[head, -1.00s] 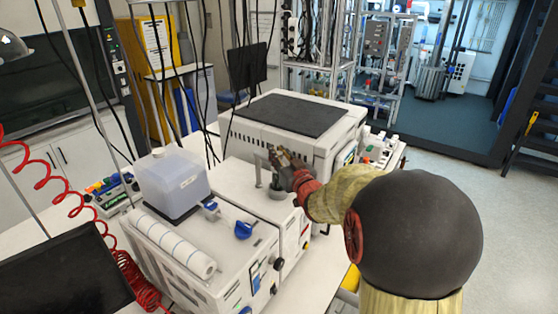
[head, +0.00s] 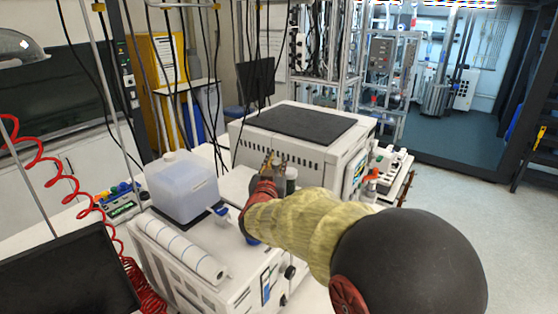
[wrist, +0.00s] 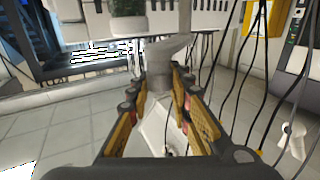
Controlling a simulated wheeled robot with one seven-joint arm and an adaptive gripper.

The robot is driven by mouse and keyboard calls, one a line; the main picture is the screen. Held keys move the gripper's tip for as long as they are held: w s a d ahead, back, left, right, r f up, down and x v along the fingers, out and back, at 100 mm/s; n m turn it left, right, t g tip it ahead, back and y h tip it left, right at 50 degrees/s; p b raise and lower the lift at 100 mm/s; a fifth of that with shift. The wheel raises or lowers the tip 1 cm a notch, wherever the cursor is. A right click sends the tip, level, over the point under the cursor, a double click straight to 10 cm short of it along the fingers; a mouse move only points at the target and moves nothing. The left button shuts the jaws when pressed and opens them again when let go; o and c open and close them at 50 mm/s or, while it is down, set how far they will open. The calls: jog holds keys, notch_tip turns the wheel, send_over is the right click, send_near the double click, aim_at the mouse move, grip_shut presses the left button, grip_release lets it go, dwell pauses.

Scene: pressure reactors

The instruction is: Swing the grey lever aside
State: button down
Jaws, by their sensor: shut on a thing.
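The grey lever (wrist: 170,46) shows in the wrist view as a smooth cranked bar with a post at its lower end. My gripper (wrist: 158,82) has one finger on each side of that post and is shut on it. In the head view, my gripper (head: 271,164) is above the top of the white bench unit, and my gripper and wrist hide the lever. A grey-green cylinder (head: 291,174) stands just right of my fingers. It seems to be the textured cylinder (wrist: 128,18) near the top of the wrist view.
A white instrument with a dark top (head: 300,122) stands close behind my gripper. A translucent tank (head: 180,182), a white roll (head: 180,250) and a blue-handled valve (head: 218,213) are on the left. Black cables (head: 165,80) hang behind. The floor at right is clear.

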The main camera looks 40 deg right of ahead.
jog(key=w+a+m+g+h+p, duration=0.4)
jog(key=m+g+p, duration=0.3)
jog(key=g+p, duration=0.2)
jog(key=shift+a+m+g+h, duration=0.4)
jog(key=shift+a+g+h, duration=0.1)
jog(key=shift+g, duration=0.3)
jog(key=c, duration=2)
grip_release()
jog(key=shift+c, duration=0.2)
jog(key=shift+o, duration=1.2)
jog(key=shift+a, duration=0.2)
jog(key=shift+o, duration=1.1)
jog(key=shift+d, duration=0.15)
jog(key=shift+a, duration=0.2)
